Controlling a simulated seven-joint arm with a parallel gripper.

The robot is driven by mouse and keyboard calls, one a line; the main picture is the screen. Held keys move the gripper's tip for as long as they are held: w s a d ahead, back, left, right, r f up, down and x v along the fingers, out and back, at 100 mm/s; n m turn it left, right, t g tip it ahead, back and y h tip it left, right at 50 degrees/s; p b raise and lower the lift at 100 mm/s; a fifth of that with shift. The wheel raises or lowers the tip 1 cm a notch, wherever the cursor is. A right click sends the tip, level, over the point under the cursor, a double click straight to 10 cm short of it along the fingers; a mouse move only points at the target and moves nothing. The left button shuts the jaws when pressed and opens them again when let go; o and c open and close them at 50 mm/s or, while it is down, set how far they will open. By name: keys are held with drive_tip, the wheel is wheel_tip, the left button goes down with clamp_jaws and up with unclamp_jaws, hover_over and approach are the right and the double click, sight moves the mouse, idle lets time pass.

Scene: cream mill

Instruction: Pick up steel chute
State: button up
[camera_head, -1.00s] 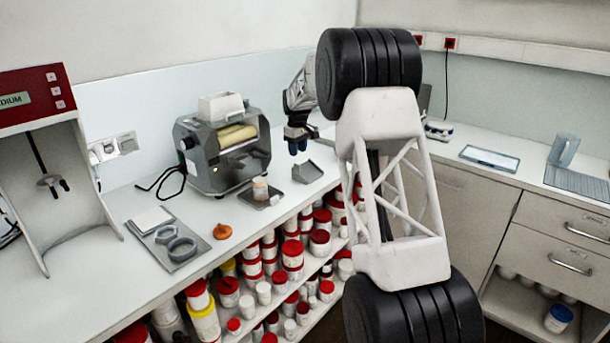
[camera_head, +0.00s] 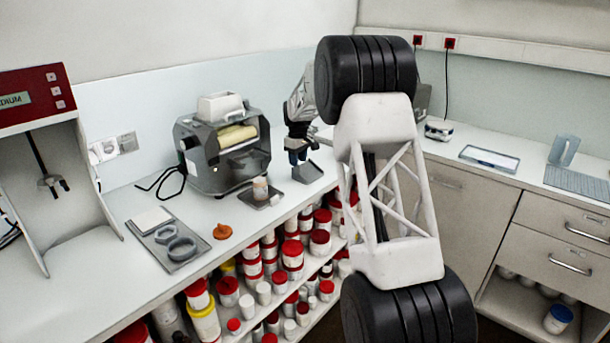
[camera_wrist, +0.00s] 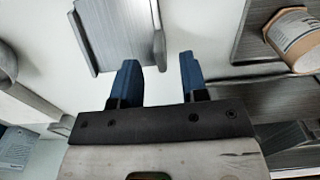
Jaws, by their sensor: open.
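The steel chute (camera_head: 307,172) is a small grey open scoop with raised side walls, standing on the white bench top right of the mill. In the wrist view the chute (camera_wrist: 118,35) lies just beyond my fingertips, and its right wall lines up with the gap between them. My gripper (camera_head: 297,156) points down at the chute's back left in the head view. In the wrist view its two blue fingers (camera_wrist: 158,62) are apart with nothing between them. I cannot tell whether either finger touches the chute. The arm and fingers cover part of its back edge in the head view.
The grey mill (camera_head: 222,150) stands close to the left. A small jar (camera_head: 260,189) sits on a metal plate (camera_head: 248,201) between it and the bench's front edge; the jar (camera_wrist: 295,38) also shows in the wrist view. Red-lidded tubs fill the shelves below.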

sight(308, 169)
drive_tip(key=shift+f, duration=1.85)
clamp_jaws()
